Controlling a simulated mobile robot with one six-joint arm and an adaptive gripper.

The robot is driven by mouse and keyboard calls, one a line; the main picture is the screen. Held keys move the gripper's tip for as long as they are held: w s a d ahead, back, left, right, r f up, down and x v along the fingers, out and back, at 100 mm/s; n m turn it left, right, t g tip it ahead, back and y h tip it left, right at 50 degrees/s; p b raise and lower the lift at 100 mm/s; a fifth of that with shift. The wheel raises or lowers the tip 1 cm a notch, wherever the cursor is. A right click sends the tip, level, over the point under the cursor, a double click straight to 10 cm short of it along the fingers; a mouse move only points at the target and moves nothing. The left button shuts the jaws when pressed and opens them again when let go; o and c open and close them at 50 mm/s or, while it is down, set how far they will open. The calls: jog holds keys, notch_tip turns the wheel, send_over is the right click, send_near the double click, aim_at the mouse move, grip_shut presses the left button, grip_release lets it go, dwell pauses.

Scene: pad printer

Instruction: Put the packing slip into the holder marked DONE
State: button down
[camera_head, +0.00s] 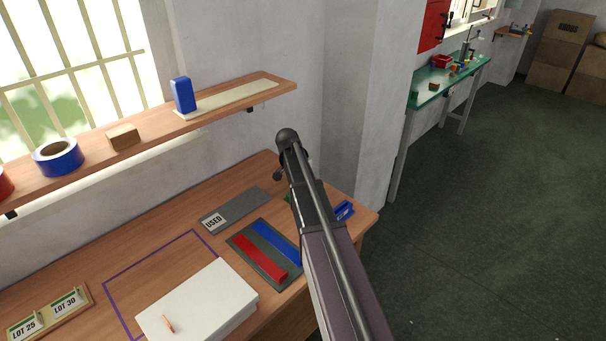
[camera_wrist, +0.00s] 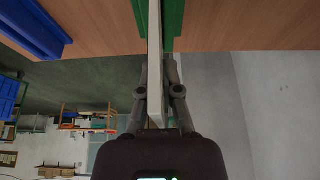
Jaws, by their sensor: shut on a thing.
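In the wrist view my gripper (camera_wrist: 158,75) is shut on a thin, pale, flat piece (camera_wrist: 155,45), seen edge-on, which I take to be the packing slip. Its far end lies between the two sides of a green holder (camera_wrist: 174,18); how deep it sits, or whether it touches the bottom, I cannot tell. A blue holder (camera_wrist: 28,26) stands apart to the left. In the head view my arm hides my gripper and the slip; a bit of the green holder (camera_head: 288,198) and the blue holder (camera_head: 343,210) show beside it. No DONE marking is readable.
On the wooden table lie a grey plate marked USED (camera_head: 244,204), a dark tray (camera_head: 240,243) with red and blue bars, a white stack (camera_head: 205,300) and a LOT board (camera_head: 48,312). A shelf (camera_head: 220,98) runs above. Wall stands close behind.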

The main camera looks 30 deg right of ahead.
dwell(0.3)
jog(key=c, duration=0.7)
grip_release()
jog(key=shift+r+p, duration=3)
jog(key=shift+p, duration=0.05)
